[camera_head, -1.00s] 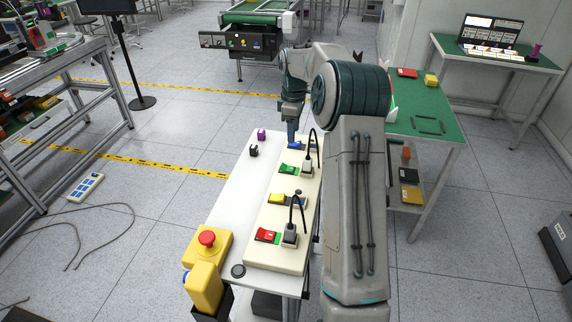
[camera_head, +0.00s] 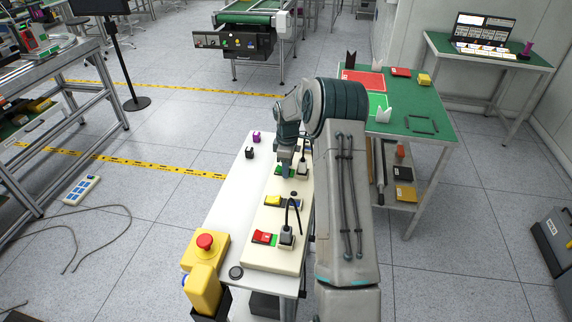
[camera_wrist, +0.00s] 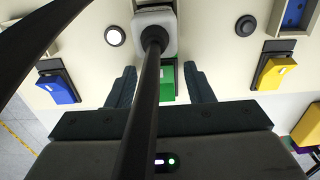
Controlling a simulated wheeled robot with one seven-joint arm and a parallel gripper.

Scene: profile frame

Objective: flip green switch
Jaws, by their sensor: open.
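The green switch (camera_head: 278,171) sits on the cream panel (camera_head: 262,222), partly hidden by my gripper (camera_head: 286,174) in the head view. In the wrist view the green switch (camera_wrist: 167,82) lies between the two open fingers of my gripper (camera_wrist: 160,72), partly covered by a black cable. The fingers are spread with nothing held; I cannot tell whether either touches the switch. A white plug (camera_wrist: 155,22) with that cable (camera_wrist: 143,100) stands just beyond the switch.
A yellow switch (camera_wrist: 277,72) and a blue switch (camera_wrist: 59,88) flank the green one. A red switch (camera_head: 262,237) and second plug (camera_head: 286,236) are at the panel's near end. A yellow emergency-stop box (camera_head: 206,253) stands at the near left corner.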

